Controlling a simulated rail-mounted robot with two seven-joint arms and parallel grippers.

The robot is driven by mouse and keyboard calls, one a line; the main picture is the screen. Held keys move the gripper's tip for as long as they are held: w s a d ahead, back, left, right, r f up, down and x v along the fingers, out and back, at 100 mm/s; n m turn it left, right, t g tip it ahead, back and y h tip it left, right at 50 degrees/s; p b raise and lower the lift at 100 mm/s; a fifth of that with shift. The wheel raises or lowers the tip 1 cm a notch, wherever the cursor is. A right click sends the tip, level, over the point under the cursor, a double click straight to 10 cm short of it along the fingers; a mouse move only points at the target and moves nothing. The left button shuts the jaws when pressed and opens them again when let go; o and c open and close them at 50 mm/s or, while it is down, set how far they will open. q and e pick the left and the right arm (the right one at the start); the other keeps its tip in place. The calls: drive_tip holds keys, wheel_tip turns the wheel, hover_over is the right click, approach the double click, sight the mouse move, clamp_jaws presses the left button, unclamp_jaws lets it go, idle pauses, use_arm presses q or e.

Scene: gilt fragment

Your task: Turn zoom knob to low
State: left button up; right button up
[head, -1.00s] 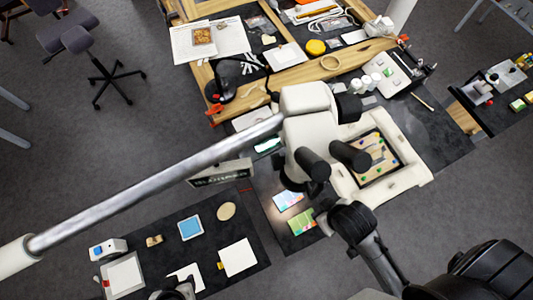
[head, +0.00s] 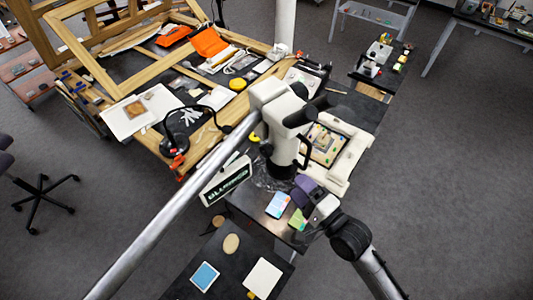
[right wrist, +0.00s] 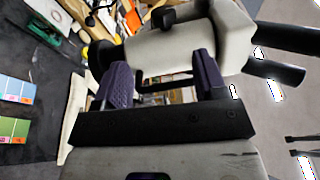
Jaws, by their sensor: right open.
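The white microscope head (head: 287,128) hangs on a long grey boom (head: 165,225), with dark eyepiece tubes pointing right. In the right wrist view the white body (right wrist: 180,50) fills the upper middle. A black round part (right wrist: 103,55) shows at its left, partly behind a finger, and a black block (right wrist: 165,17) on its top; I cannot tell which is the zoom knob or its setting. My right gripper (head: 306,190) is just below the microscope head. In the wrist view its purple fingers (right wrist: 161,68) are apart, with nothing gripped. My left gripper is out of view.
A tray (head: 327,145) with a small painted panel lies right of the microscope. Colour cards (head: 278,204) lie on the dark table near my right gripper. A wooden frame and tools crowd the table behind.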

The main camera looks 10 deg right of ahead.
sight(269, 156)
drive_tip(key=p+x, duration=0.1)
drive_tip(key=x, duration=0.3)
drive_tip(key=p+x, duration=0.1)
drive_tip(key=x, duration=0.3)
drive_tip(key=p+x, duration=0.1)
drive_tip(key=x, duration=0.3)
drive_tip(key=shift+w+r, duration=0.1)
drive_tip(key=shift+r, duration=0.15)
drive_tip(key=shift+p+x, duration=0.35)
drive_tip(key=shift+x, duration=0.4)
drive_tip(key=c, duration=0.4)
drive_tip(key=shift+f, duration=0.1)
drive_tip(key=c, duration=0.5)
